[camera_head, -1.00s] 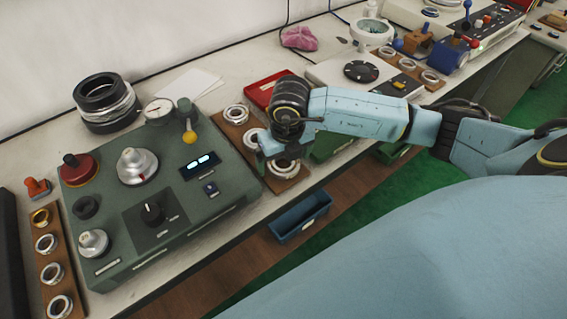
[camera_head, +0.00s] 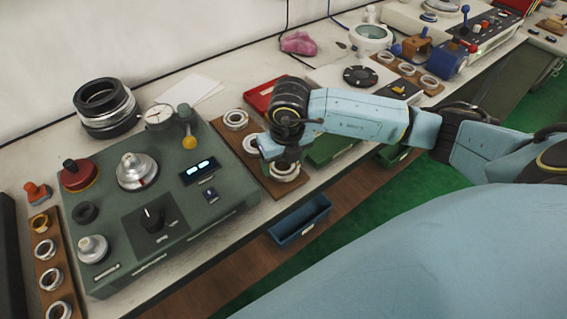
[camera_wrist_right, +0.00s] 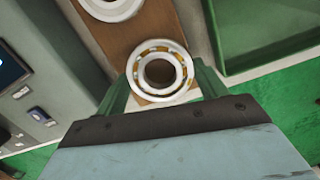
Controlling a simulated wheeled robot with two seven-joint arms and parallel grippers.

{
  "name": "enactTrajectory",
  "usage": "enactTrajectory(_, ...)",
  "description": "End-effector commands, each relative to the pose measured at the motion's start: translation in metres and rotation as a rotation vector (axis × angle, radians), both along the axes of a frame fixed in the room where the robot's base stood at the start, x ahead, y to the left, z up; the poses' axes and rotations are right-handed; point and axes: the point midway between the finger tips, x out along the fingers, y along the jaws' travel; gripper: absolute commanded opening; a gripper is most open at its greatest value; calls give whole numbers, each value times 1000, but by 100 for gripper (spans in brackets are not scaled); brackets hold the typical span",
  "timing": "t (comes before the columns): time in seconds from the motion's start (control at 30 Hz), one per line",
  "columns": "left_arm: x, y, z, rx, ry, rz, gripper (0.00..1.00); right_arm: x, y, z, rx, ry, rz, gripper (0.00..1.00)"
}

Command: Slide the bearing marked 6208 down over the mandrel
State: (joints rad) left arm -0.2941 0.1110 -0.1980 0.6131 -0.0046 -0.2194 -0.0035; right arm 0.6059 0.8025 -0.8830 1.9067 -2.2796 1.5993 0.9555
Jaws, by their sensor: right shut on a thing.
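My right gripper (camera_head: 272,158) points down at the near end of a brown wooden board (camera_head: 244,160). In the right wrist view its green fingers (camera_wrist_right: 160,85) are shut on a pale bearing ring with a tan ball cage (camera_wrist_right: 160,72). The held bearing also shows below the gripper in the head view (camera_head: 285,173). I cannot tell whether it is clear of the board. No 6208 mark is legible. A stepped silver post, perhaps the mandrel (camera_head: 137,170), stands on the green machine (camera_head: 225,190) to the left. My left gripper is not in view.
Two more bearings sit on the board, one at its far end (camera_head: 235,119). A dial gauge (camera_head: 158,115) and a yellow-knobbed lever (camera_head: 189,142) stand at the machine's back. A blue bin (camera_head: 300,221) is at the bench's front. Another ring board (camera_head: 47,262) lies at left.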

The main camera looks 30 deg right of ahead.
Motion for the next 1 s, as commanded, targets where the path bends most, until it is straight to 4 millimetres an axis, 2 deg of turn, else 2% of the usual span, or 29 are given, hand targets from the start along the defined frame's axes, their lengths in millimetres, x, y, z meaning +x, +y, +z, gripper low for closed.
enactTrajectory(0.2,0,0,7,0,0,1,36,2,-1,45,-1,-8,0,34)
enactTrajectory(0.4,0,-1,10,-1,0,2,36,1,0,79,-1,-6,0,34)
enactTrajectory(0.6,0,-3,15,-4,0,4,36,1,0,98,0,-4,-1,34)
enactTrajectory(1.0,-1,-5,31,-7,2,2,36,1,0,121,0,-3,-1,34)
